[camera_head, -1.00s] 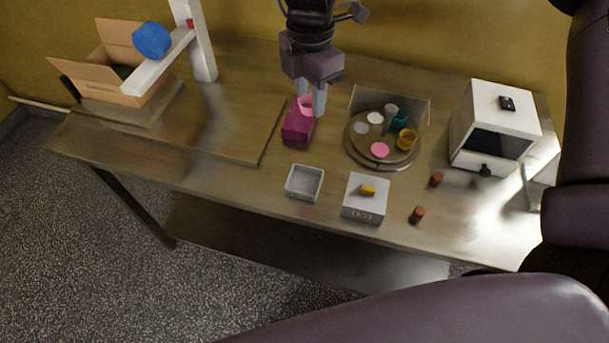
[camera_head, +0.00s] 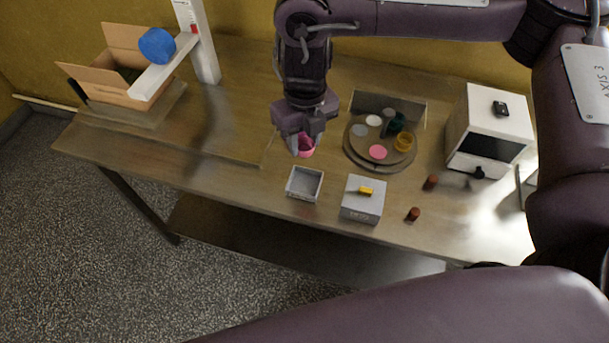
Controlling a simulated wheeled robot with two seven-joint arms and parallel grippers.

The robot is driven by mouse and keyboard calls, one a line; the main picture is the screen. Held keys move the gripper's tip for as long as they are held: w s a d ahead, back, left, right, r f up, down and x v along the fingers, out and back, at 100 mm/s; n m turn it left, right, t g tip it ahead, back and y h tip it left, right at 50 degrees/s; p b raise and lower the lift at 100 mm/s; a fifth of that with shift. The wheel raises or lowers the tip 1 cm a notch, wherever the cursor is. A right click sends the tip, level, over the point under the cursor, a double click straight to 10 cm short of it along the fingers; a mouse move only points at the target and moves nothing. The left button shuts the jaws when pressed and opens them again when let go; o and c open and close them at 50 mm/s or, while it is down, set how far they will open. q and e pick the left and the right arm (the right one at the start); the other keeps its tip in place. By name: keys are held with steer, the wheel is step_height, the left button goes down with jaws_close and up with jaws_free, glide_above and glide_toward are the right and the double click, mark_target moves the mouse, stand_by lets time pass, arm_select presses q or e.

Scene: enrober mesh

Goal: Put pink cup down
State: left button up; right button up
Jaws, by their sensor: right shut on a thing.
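The pink cup (camera_head: 305,147) is held between the fingertips of my right gripper (camera_head: 302,147), which points down over the middle of the table. The gripper is shut on the cup and covers part of it. I cannot tell whether the cup's bottom touches the table. The cup is just behind a small grey open tray (camera_head: 291,193). My left gripper is not in view.
A grey box with a yellow piece (camera_head: 361,211), brown cylinders (camera_head: 413,214) and a white machine (camera_head: 497,116) are nearby. The wooden table (camera_head: 225,180) is bare left of the tray.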

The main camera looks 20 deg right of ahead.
glide_above(305, 185)
step_height(305, 185, down, 10)
steer(key=shift+r, duration=0.25)
step_height(305, 185, down, 3)
steer(key=shift+f+b, duration=0.15)
steer(key=shift+b, duration=0.35)
steer(key=shift+w+f, duration=0.1)
steer(key=shift+f, duration=0.15)
steer(key=shift+f, duration=0.1)
steer(key=o, duration=0.6)
steer(key=shift+o, duration=0.2)
steer(key=shift+r, duration=0.3)
step_height(305, 185, up, 12)
steer(key=shift+f, duration=0.15)
